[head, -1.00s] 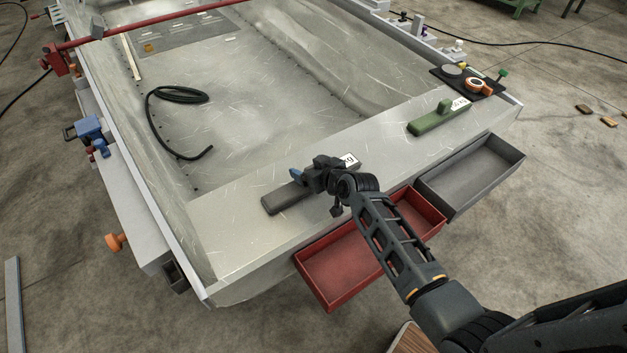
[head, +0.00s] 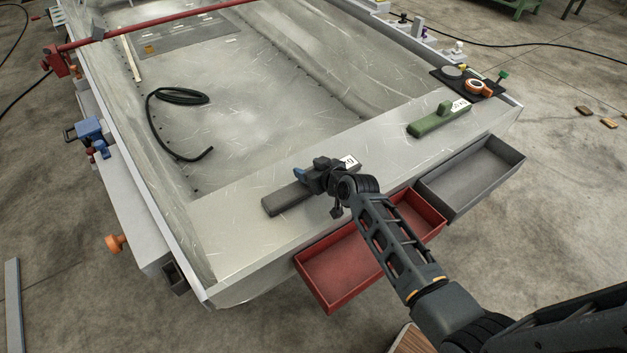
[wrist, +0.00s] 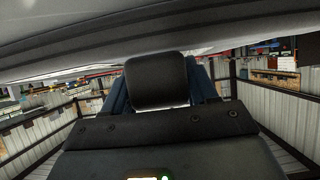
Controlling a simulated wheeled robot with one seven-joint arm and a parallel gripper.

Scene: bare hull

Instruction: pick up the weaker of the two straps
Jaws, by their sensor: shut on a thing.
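A dark grey strap (head: 285,200) with a white label (head: 351,161) at its right end is on the metal deck at the near end of the hull. My gripper (head: 302,175) is over its middle and is shut on its raised part. In the wrist view a dark block (wrist: 157,81) sits between the blue fingers. I cannot tell whether the strap touches the deck. A green strap (head: 438,121) with a raised grip and a white label (head: 460,105) lies farther right on the deck. Neither label is clearly readable; my gripper partly covers the dark strap's.
A red open tray (head: 345,268) and a grey open tray (head: 470,178) hang at the near edge. A black mat (head: 489,91) with small items is at the right corner. A dark hose (head: 180,96) lies coiled inside the hull. The deck between the straps is clear.

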